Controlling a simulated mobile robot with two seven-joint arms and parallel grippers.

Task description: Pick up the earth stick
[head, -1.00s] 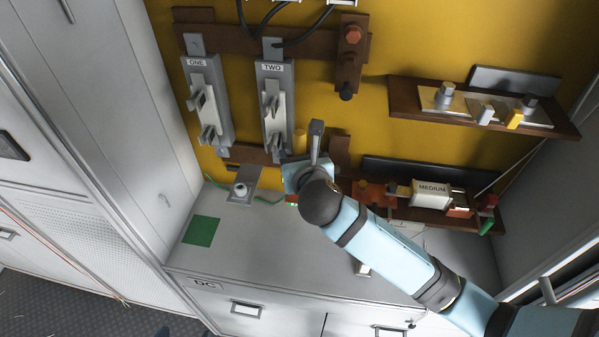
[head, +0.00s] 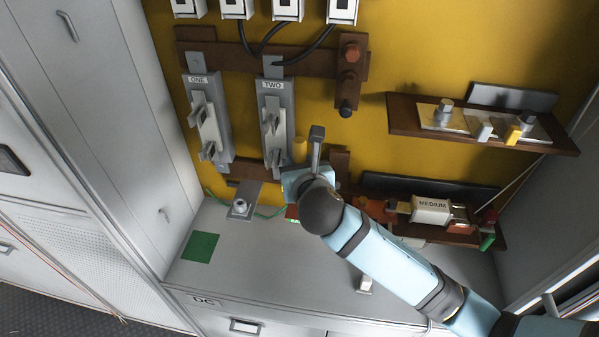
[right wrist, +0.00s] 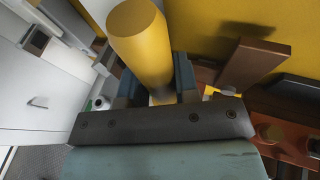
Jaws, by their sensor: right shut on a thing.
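The earth stick appears as a thick yellow rod (right wrist: 143,45) in the right wrist view, rising between the fingers of my right gripper (right wrist: 158,88). The gripper is shut on it. In the head view only the rod's short yellow end (head: 299,149) shows, just above my right gripper (head: 297,180), in front of the lower part of the yellow board. The rest of the rod is hidden behind the gripper and wrist. My left gripper is in neither view.
Fuse holders ONE (head: 208,125) and TWO (head: 275,120) stand left of the rod. A brown shelf (head: 555,141) juts out upper right. A fuse marked MEDIUM (head: 432,210) sits right of my wrist. The grey counter (head: 255,262) has free room around a green square (head: 201,247).

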